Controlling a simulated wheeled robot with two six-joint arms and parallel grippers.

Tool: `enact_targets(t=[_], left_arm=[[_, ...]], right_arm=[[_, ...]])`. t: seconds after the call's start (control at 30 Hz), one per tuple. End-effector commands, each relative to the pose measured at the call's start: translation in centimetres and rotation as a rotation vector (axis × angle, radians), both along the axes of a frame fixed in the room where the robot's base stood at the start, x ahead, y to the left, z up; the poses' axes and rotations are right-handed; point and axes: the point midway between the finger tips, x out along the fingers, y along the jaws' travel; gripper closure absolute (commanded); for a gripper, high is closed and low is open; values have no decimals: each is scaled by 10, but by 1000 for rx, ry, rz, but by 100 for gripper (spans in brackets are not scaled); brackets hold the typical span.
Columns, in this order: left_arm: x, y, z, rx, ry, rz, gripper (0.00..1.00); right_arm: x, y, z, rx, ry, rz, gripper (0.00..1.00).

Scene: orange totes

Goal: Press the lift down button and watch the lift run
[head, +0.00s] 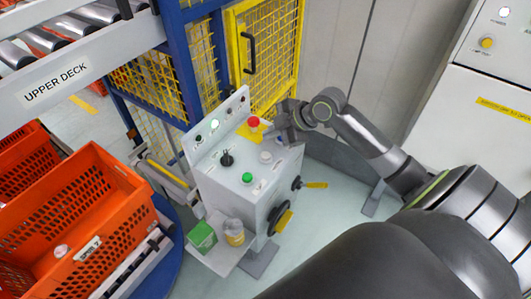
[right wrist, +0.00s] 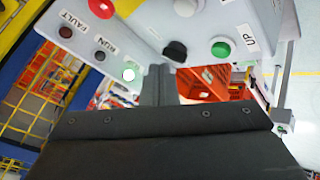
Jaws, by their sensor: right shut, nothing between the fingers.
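The grey control box (head: 232,190) stands in the middle of the head view. Its sloping top carries a green button (head: 247,177), a pale button (head: 265,157), a black selector knob (head: 226,160) and a red mushroom button (head: 253,122) on yellow. In the right wrist view the green button (right wrist: 221,49) is beside an "UP" label, and the pale button (right wrist: 185,7) is at the top edge; no "down" label is readable. My right gripper (head: 284,124) is shut and empty, above the box's far right edge, near the pale button. Contact cannot be told. My left gripper is not in view.
The blue-framed lift cage with its yellow mesh door (head: 268,55) stands behind. An orange tote (head: 85,225) sits on rollers at left, under the upper deck (head: 60,82). A green box (head: 202,236) and a jar (head: 234,233) sit on the box's shelf. A lamp (right wrist: 128,75) is lit.

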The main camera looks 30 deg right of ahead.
Motion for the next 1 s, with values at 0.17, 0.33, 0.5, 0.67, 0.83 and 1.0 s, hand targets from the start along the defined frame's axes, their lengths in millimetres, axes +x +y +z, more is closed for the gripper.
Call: enact_targets(t=[0.17,0.33,0.5,0.67,0.83,1.0], left_arm=[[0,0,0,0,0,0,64],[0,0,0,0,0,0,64],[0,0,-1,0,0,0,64],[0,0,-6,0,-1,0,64],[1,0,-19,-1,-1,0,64],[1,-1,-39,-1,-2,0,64]], right_arm=[[14,-6,18,-8,-45,46,100],[15,-6,19,-7,-47,50,100],[14,-6,18,-7,-46,48,100],[14,-5,11,-6,-45,47,100],[14,-5,-6,-6,-44,48,100],[14,-5,-30,-6,-44,47,100]])
